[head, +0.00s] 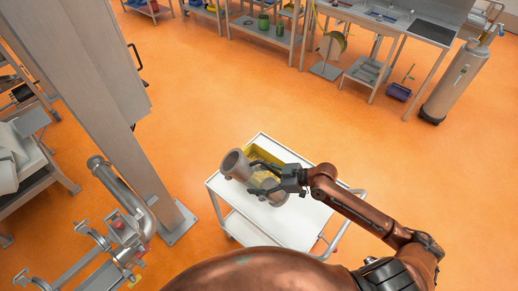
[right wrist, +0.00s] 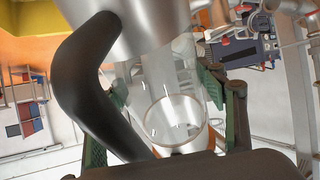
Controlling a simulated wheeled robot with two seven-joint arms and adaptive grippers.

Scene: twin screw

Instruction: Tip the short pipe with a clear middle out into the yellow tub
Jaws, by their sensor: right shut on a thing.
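The short pipe with a clear middle (head: 237,165) is held above the white cart in the head view. It lies tilted, with one wide grey end up to the left and the other end (head: 276,194) lower right. My right gripper (head: 262,172) is shut on it around the middle. In the right wrist view its clear wall (right wrist: 172,75) and a grey metal end (right wrist: 130,28) show close up, between green-padded fingers. Small light marks show in the clear part; I cannot tell what they are. The yellow tub (head: 264,149) is on the cart behind the pipe, partly hidden. My left gripper is out of view.
The white cart (head: 230,192) has a handle rail at its right. A grey column (head: 130,135) and metal pipework (head: 125,210) stand at its left. Benches (head: 270,35) and a grey cylinder (head: 460,80) are at the back. Orange floor between is free.

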